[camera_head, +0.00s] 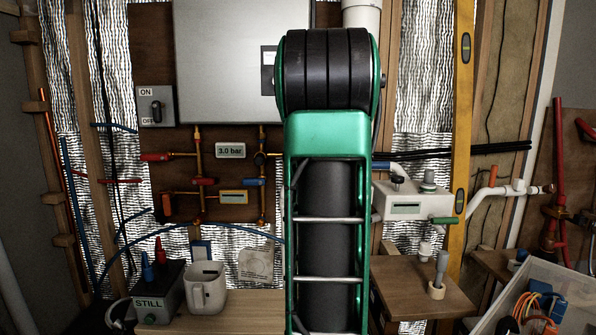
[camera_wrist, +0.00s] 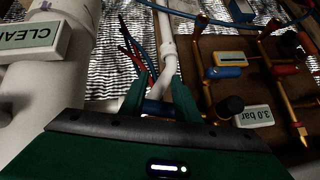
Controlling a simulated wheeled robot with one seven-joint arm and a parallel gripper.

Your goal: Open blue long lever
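The blue long lever (camera_wrist: 160,108) lies roughly level between the two green fingers of my gripper (camera_wrist: 159,86) in the wrist view, partly covered by the fingers and palm edge. The fingers stand apart, one at each side of the lever; I cannot tell whether they touch it. In the head view my arm hides the gripper and this lever. A shorter blue handle (camera_head: 254,182) shows left of my arm on the copper pipework, and also in the wrist view (camera_wrist: 222,72).
Close to the fingers are a black round knob (camera_wrist: 230,107) and a 3.0 bar display (camera_head: 230,150). A red long lever (camera_head: 155,156) is at the left. The white heater box (camera_head: 225,60) is above. A thick white pipe (camera_wrist: 50,85) is at the wrist view's left.

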